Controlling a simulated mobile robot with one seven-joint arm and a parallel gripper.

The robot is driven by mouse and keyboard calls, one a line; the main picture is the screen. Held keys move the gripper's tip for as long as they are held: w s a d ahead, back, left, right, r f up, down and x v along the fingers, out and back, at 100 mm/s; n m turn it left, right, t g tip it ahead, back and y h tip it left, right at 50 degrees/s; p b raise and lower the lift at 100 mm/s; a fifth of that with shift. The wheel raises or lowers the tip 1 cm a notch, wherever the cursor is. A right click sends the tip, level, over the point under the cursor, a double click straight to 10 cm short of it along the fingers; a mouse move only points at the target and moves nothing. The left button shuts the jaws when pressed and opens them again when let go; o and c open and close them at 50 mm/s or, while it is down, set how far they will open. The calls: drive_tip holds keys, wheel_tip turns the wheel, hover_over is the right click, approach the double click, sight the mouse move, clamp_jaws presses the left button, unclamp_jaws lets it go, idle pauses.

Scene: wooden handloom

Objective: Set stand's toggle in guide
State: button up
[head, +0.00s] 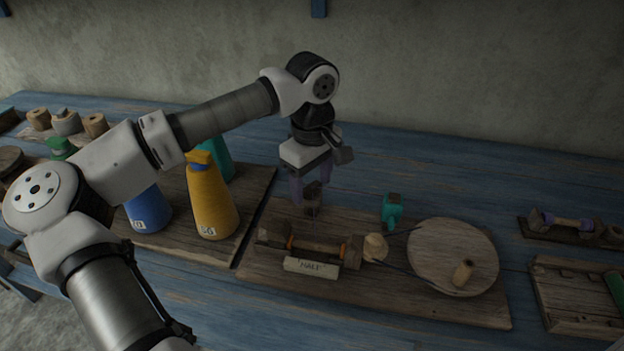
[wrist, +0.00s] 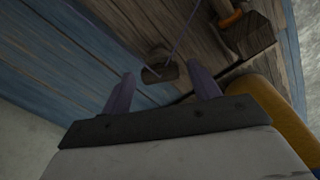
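My gripper (head: 311,188) points down with its two purple fingers apart. It is above the back left part of a wooden stand board (head: 420,297). A small dark wooden block (head: 312,205) rises from the board just below and between the fingertips. In the wrist view this block (wrist: 160,73) shows beyond the open fingers, with thin pale cord looping by it; nothing is gripped. I cannot tell which part is the toggle or the guide.
On the board are a roller between wooden blocks (head: 316,248), a label (head: 311,267), a wooden knob (head: 375,247) and a round disc (head: 445,245) with a peg (head: 463,273). Blue table behind is clear.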

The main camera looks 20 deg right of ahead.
drive_tip(key=shift+o, duration=0.3)
drive_tip(key=shift+r, duration=0.1)
wheel_tip(320, 180, up, 14)
drive_tip(key=shift+f, duration=0.2)
